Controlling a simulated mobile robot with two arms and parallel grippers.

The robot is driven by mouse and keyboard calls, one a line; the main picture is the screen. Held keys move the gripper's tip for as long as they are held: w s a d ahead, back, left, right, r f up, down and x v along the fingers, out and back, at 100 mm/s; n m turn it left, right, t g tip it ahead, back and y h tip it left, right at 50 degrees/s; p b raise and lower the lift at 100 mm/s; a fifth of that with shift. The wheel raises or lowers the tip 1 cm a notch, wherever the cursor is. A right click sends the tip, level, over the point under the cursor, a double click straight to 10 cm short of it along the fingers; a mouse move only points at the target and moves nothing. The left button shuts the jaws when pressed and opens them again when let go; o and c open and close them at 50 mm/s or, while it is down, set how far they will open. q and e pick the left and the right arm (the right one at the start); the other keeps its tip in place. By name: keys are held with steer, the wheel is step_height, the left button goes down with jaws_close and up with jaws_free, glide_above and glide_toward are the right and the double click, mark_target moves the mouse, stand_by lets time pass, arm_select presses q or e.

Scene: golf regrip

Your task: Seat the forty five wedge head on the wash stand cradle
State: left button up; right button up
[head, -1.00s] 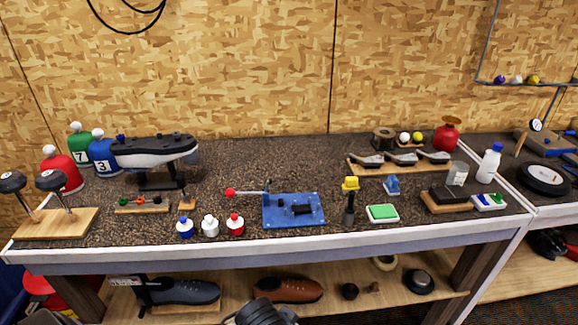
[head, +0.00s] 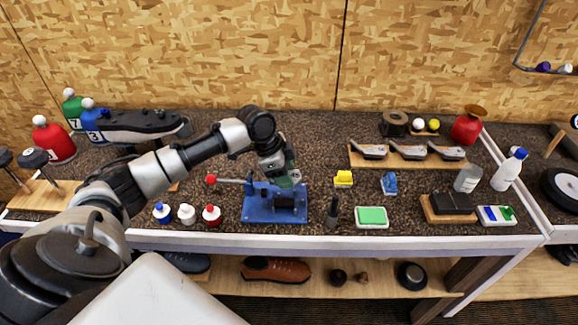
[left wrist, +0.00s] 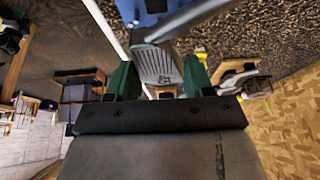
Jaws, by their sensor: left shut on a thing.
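My left gripper (head: 287,180) is above the back right of the blue lever fixture (head: 262,207) in the head view. In the left wrist view its green fingers (left wrist: 158,82) are shut on a grey metal wedge head (left wrist: 156,62) with a grooved face; its neck slants to the upper right. I cannot read a number on it. A yellow cradle-like piece (head: 343,179) and a small blue stand (head: 389,183) are on the bench to the right; I cannot tell which is the wash stand cradle. My right gripper is not in view.
A wooden rack (head: 356,162) with three metal heads is at the back right. A dark upright brush-like tool (head: 333,213) and a green-topped box (head: 371,217) stand at the front. Small bottles (head: 186,214) stand left of the fixture.

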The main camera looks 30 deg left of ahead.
mark_target(289, 202)
arm_select(q)
steer(key=shift+s+a+f+b, duration=0.1)
steer(key=shift+f+b, duration=0.5)
steer(key=shift+b, duration=0.05)
step_height(289, 202, down, 4)
steer(key=b, duration=0.4)
steer(key=shift+r, duration=0.1)
steer(key=shift+f, duration=0.3)
steer(key=shift+f+b, duration=0.5)
steer(key=shift+f, duration=0.55)
steer(key=shift+r+p, duration=0.1)
steer(key=shift+p, duration=0.4)
steer(key=shift+f, duration=0.35)
steer(key=shift+f+p, duration=0.15)
steer(key=shift+p, duration=0.2)
steer(key=o, duration=1)
